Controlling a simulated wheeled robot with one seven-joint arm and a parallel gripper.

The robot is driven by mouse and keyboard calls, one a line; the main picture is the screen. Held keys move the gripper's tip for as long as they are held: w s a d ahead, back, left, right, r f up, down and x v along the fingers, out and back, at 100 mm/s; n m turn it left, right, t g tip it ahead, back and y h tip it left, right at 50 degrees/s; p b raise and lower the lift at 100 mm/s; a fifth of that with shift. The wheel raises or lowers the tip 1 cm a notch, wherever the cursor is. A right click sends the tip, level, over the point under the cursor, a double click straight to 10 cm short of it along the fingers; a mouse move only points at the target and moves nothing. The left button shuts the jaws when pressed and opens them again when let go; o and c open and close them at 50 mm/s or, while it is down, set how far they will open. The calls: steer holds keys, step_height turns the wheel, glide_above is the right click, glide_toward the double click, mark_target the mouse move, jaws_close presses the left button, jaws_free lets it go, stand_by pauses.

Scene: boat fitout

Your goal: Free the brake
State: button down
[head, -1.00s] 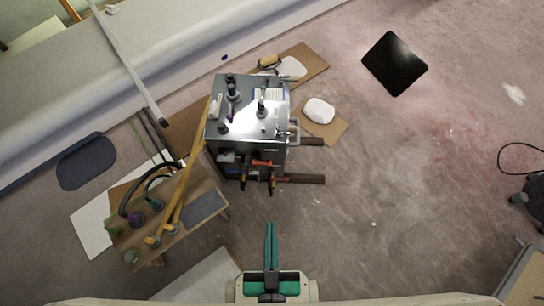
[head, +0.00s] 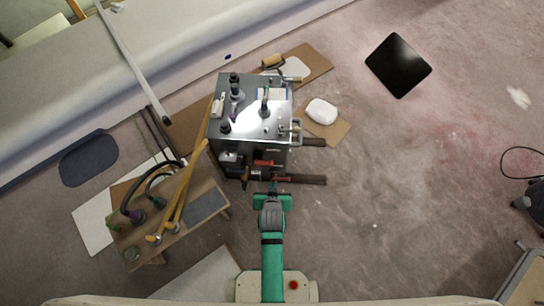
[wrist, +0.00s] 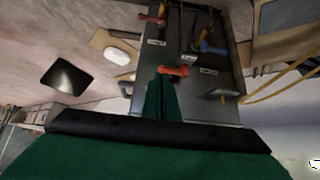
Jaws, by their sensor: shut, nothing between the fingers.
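A grey metal cabinet cart (head: 250,128) stands upright in the middle of the head view. An orange-red handle (head: 266,163) and a red one sit on its near side, which bears small labels in the wrist view. There, an orange-red handle (wrist: 173,70) lies just beyond the fingertips. A second red handle (wrist: 150,19) and a blue-handled tool (wrist: 212,48) are farther up. I cannot tell which part is the brake. My green gripper (head: 273,187) is shut and empty, close to the cart's near side. I cannot tell whether it touches the handle.
Bottles and tools stand on the cart top. A wooden bench (head: 160,225) with hoses and yellow tubes is close on the left. Brown bars (head: 305,179) stick out right of the cart. A black panel (head: 398,66) lies on the floor; open floor spreads to the right.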

steer(key=g, duration=0.2)
glide_toward(264, 163)
steer(key=s+d+r, duration=0.2)
steer(key=d, duration=0.2)
steer(key=w+r+g, duration=0.1)
steer(key=w+g, duration=0.1)
steer(key=w, duration=0.4)
steer(key=shift+a, duration=0.2)
steer(key=x, duration=1)
steer(key=shift+s, duration=0.15)
steer(key=shift+d+m, duration=0.15)
steer(key=shift+m, duration=0.15)
